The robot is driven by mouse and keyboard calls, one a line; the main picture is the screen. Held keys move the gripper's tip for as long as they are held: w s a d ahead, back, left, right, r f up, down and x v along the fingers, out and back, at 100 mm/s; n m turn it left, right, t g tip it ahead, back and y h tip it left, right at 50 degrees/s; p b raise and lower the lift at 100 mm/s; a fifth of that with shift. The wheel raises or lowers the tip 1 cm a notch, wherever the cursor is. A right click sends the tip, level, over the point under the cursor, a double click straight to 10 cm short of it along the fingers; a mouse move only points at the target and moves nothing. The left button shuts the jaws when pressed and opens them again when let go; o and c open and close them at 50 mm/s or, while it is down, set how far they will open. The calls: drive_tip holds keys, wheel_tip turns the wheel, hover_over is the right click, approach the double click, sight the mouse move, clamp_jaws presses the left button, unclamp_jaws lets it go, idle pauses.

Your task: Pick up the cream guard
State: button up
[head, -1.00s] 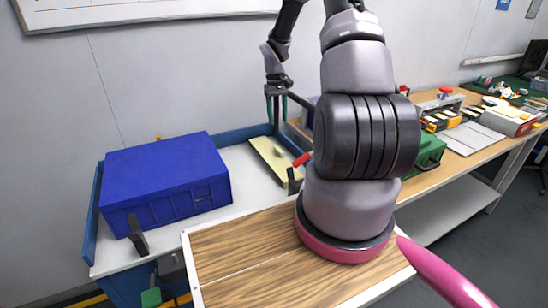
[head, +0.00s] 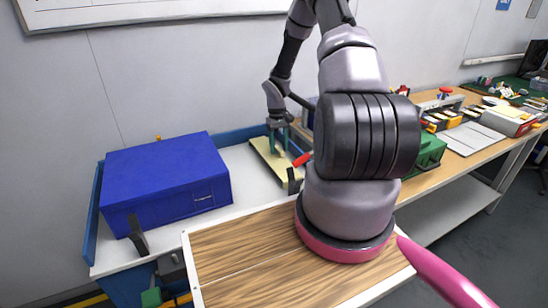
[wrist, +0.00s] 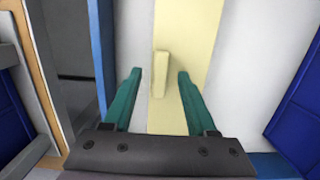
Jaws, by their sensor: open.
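The cream guard (head: 282,168) is a long flat cream plate lying on the white worktop behind my arm. In the wrist view the guard (wrist: 195,40) runs away from me, with a small raised cream grip block (wrist: 160,76) on it. My gripper (head: 279,152) is over the guard, pointing down. In the wrist view its green fingers (wrist: 159,76) are apart, one on each side of the grip block, with gaps on both sides. Whether the fingertips touch the plate cannot be told. My arm hides part of the area to the right.
A large blue box (head: 168,180) stands left on the white worktop (head: 248,186), which has a blue rim behind. A small red-topped dark clamp (head: 294,178) stands close to the guard's near end. A green case (head: 430,150) sits on the wooden bench to the right.

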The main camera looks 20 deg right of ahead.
drive_tip(key=shift+f, duration=0.1)
clamp_jaws()
